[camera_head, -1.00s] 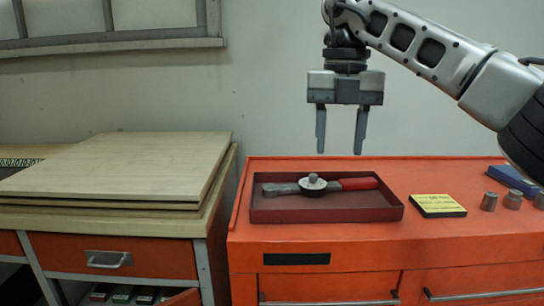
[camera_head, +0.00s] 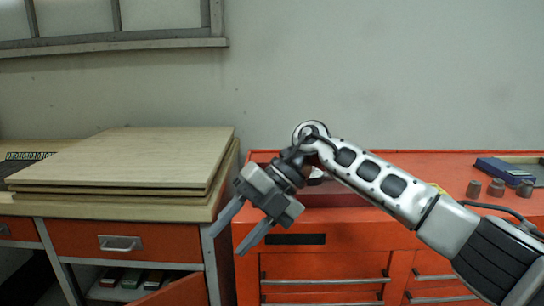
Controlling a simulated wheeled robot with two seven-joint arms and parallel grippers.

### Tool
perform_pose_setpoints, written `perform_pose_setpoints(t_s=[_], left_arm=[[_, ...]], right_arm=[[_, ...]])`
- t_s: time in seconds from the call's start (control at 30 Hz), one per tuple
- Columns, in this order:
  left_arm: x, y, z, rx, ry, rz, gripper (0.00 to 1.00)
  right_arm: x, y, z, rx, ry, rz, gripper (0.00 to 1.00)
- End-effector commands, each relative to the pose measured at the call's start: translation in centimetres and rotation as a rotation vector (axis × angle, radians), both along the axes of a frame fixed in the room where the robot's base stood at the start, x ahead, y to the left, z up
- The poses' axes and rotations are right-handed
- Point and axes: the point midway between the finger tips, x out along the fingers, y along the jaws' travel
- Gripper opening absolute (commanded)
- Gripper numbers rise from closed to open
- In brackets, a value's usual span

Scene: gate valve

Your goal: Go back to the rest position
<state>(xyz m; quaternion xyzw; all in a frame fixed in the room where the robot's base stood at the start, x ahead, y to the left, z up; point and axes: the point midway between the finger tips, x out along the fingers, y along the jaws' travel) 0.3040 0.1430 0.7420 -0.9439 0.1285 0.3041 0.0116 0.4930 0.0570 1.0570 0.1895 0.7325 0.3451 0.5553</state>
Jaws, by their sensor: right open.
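My right gripper (camera_head: 231,231) is open and empty. It points down and to the left in front of the orange cabinet (camera_head: 335,262), near its left front edge. My right arm comes in from the right and crosses in front of the cabinet top. The dark red tray (camera_head: 335,197) on the cabinet is mostly hidden behind my arm. Only a small pale part of the ratchet tool (camera_head: 316,176) shows beside my wrist. My left gripper is not in view.
A wooden bench (camera_head: 110,207) with stacked boards (camera_head: 125,160) stands on the left. Several metal sockets (camera_head: 496,187) and a blue box (camera_head: 500,170) sit on the cabinet's right side. A yellow item (camera_head: 438,188) is mostly hidden by my arm. The wall space above is clear.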

Motion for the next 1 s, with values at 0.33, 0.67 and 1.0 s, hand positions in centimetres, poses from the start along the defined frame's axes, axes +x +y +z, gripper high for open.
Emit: perform_pose_setpoints(t_s=[0.33, 0.67, 1.0], left_arm=[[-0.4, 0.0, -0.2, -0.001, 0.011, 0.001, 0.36], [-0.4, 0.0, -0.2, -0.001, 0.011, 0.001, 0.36], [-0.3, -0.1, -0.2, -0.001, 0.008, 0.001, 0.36]], right_arm=[[-4.9, 5.9, -1.4, 0.949, 0.452, -0.357, 0.44], [-2.5, -5.2, -11.4, 1.29, 0.867, -1.29, 0.44], [-13.3, -17.4, -28.0, 0.934, 1.184, -2.178, 0.44]])
